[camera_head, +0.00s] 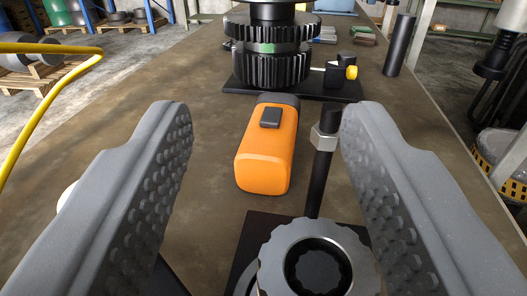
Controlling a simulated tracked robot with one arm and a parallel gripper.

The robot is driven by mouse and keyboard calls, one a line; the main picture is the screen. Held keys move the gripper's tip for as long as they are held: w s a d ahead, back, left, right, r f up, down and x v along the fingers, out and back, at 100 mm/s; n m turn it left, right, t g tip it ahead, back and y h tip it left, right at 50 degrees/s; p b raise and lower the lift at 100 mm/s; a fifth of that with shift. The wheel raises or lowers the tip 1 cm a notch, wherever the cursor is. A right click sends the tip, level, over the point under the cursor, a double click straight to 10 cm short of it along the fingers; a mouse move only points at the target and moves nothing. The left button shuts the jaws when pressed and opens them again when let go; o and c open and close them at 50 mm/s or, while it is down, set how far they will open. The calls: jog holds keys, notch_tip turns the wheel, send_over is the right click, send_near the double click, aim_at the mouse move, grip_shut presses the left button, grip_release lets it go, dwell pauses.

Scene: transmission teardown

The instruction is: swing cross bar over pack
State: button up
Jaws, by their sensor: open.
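My gripper (266,112) is open, its two grey studded fingers wide apart with nothing between the pads. Below and between them, at the bottom edge, a round notched metal pack (279,264) with a dark central hole sits over a black base plate (258,228). Its lower part is cut off by the frame. A black upright post (320,172) with a silver hex nut (324,141) near its top stands behind the pack, close to the right finger. I cannot make out a cross bar for certain; a dark edge (172,277) shows beside the left finger.
An orange block-shaped tool (268,150) lies on the brown bench (205,215) beyond the pack. A gear stack (265,66) stands on a black plate farther back, with a yellow-knobbed fixture (343,72) beside it. A dark cylinder (399,45) stands at right. A yellow hose (48,97) curves at left.

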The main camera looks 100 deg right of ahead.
jog(key=s+a, duration=0.4)
jog(key=s, duration=0.2)
jog(key=shift+s+r+b, duration=0.25)
jog(key=shift+r+b, duration=0.1)
jog(key=shift+b, duration=0.05)
jog(key=shift+a, duration=0.1)
